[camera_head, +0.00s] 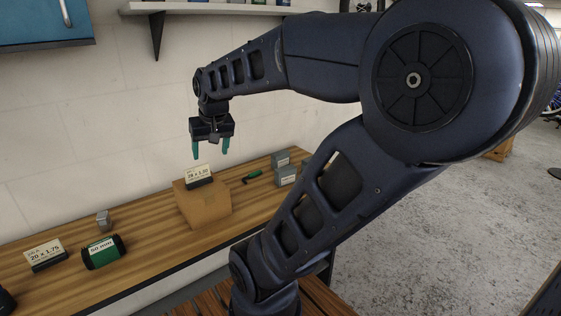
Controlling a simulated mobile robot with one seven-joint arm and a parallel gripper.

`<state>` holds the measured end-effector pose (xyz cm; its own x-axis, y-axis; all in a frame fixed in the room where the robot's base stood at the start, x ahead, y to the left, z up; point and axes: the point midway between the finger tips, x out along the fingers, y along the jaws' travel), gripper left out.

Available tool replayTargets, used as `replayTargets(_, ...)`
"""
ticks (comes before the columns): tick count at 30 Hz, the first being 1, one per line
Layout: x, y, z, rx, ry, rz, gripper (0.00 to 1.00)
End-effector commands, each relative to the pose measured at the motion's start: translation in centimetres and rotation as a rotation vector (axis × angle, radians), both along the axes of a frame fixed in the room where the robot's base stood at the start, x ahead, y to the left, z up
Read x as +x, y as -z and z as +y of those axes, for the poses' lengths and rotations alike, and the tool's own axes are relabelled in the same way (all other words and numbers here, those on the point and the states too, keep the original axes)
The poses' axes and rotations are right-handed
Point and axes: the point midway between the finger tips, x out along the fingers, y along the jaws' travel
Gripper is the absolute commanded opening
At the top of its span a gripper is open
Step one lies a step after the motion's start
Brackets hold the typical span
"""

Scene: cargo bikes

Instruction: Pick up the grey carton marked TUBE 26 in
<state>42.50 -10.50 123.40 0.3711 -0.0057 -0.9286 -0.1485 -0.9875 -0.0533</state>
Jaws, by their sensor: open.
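Two small grey cartons stand on the right part of the wooden bench, one at the front (286,179) and one behind it (280,157). Their print is too small to read, so I cannot tell which is marked TUBE 26 in. Another small grey block (102,219) stands at the left of the bench. My gripper (211,151) points down with its two green fingers apart and nothing between them. It hangs in the air above the brown box, left of the two grey cartons.
A brown box (205,212) carries a card (199,176) reading 28 x 1.50. A green-handled tool (252,177) lies beside the grey cartons. A black-and-green cylinder (103,252) and a 20 x 1.75 card (45,253) are at left. A shelf (200,8) hangs above.

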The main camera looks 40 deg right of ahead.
Motion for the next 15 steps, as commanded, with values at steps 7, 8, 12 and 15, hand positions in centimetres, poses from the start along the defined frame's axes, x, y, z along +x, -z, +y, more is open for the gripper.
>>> replayTargets(7,6.2,-0.1,-4.5,0.057,0.209,0.032,0.66)
replayTargets(8,7.0,0.0,-5.0,0.062,0.234,0.035,0.66)
replayTargets(12,10.2,0.6,-8.0,0.083,0.355,0.048,0.66)
replayTargets(15,12.4,1.2,-10.3,0.094,0.441,0.056,0.66)
